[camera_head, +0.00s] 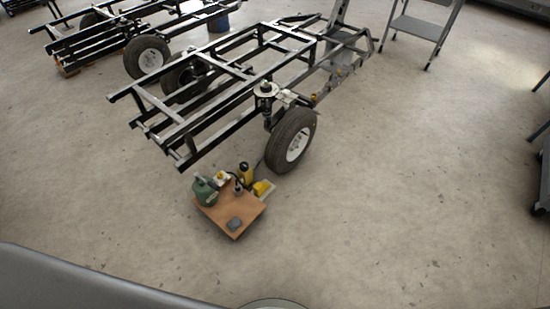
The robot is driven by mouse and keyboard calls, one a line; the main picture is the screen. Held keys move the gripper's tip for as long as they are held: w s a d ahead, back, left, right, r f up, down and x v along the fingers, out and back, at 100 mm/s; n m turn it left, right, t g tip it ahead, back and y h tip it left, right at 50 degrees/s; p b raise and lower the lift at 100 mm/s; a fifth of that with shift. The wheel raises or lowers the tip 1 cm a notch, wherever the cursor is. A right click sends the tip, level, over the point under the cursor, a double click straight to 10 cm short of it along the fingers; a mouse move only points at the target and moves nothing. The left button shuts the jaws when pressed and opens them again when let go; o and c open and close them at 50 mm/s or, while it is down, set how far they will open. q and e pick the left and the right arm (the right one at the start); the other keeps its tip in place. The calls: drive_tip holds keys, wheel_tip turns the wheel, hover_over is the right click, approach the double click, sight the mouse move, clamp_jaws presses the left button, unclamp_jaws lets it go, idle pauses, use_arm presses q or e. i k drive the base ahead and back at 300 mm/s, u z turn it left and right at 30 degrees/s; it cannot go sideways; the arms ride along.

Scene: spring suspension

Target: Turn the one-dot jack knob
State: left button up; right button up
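A small wooden board (221,213) lies on the floor near the front wheel of a black vehicle frame. A green jack-like body (204,191) stands at the board's left edge. A yellow and dark upright part (245,174) stands at its back, and a low yellow piece (262,188) sits at its right. A small dark upright part (238,186) is between them. A flat grey block (235,224) lies toward the board's front. Dot marks are too small to make out, so I cannot tell which part is the one-dot jack knob. Neither of my grippers is in view.
The black chassis frame (210,88) stands behind the board, with its wheel (291,141) close by. A second frame (100,35) is at the back left, and a grey cart (421,28) at the back right. The concrete floor (400,200) to the right is clear.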

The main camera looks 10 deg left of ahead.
sight(243, 166)
drive_tip(key=z, duration=0.45)
drive_tip(key=i, duration=1.4)
drive_tip(key=u, duration=0.6)
